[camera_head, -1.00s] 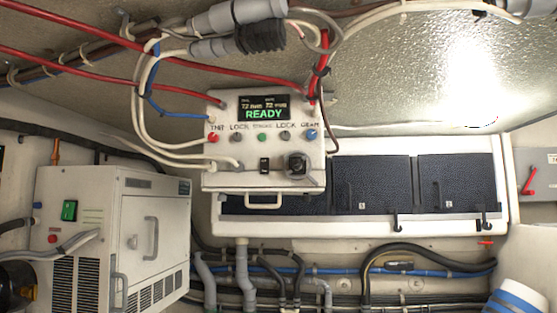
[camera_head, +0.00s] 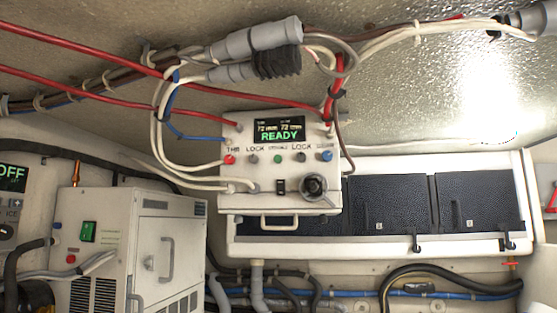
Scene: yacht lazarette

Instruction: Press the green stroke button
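The control box (camera_head: 233,201) is a white panel hanging under cables in the middle of the view. Its dark screen (camera_head: 279,131) reads READY in green, with two values of 72 above. Below the screen is a row of buttons. The green stroke button (camera_head: 277,158) is in the middle of the row, under a small label. A red button (camera_head: 229,160) is at the left end and a blue button (camera_head: 326,156) at the right end, with grey LOCK buttons between. No finger or tool touches the row. My gripper is not in view.
Red cables (camera_head: 90,90) and white cables (camera_head: 165,135) run above and left of the box. A white cabinet unit (camera_head: 128,250) with a green switch stands at lower left. A rack with dark panels (camera_head: 388,205) is behind, to the right. Space before the box looks clear.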

